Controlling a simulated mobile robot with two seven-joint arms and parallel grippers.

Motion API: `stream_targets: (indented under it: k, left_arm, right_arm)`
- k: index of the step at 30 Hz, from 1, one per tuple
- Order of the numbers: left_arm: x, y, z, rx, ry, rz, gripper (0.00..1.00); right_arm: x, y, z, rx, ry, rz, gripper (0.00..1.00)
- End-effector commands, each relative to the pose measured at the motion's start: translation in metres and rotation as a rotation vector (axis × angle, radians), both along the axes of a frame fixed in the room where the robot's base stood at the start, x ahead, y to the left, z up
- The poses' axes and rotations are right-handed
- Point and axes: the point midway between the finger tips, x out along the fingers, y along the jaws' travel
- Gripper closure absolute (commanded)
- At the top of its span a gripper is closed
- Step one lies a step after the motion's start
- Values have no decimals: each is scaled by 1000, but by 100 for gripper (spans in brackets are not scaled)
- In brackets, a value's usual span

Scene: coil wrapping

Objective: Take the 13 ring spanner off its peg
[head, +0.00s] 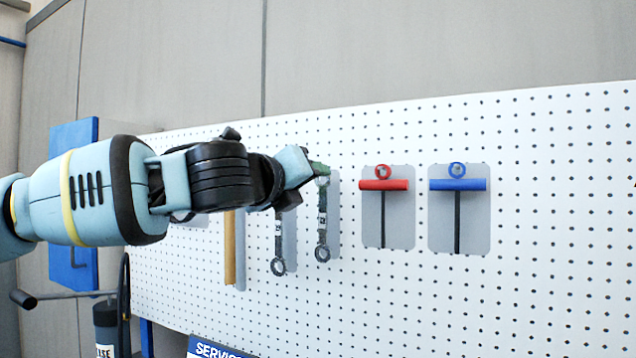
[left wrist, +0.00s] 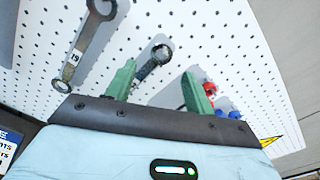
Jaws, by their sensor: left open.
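Two dark grey ring spanners hang on the white pegboard: a left spanner (head: 279,248) and a right spanner (head: 322,235). Each has a small number label. The left one's looks like 19 in the left wrist view (left wrist: 87,35); the right one's is too small to read, so I cannot confirm which is the 13. My left gripper (head: 318,170) is at the top of the right spanner. Its green fingers (left wrist: 160,88) are open, with the right spanner (left wrist: 150,66) showing between and beyond them. I cannot tell whether they touch it. The left spanner's top is hidden behind my gripper.
A red T-handle tool (head: 385,185) and a blue T-handle tool (head: 457,184) hang to the right on grey backplates. A wooden-coloured handle (head: 230,250) hangs to the left, partly hidden by my arm. The pegboard (head: 570,200) is bare at far right.

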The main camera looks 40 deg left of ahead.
Motion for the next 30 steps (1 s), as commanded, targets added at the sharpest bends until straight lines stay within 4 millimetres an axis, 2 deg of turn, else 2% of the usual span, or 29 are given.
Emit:
stream_targets:
  k: [8,21,30]
  left_arm:
    - [3,1,0,0,0,1,47]
    - [57,18,-1,0,2,1,47]
    - [74,23,0,1,-1,0,47]
  right_arm:
    - [-6,0,-2,0,12,0,100]
    - [-9,0,-6,0,21,-2,100]
    - [-6,1,-5,2,15,-3,100]
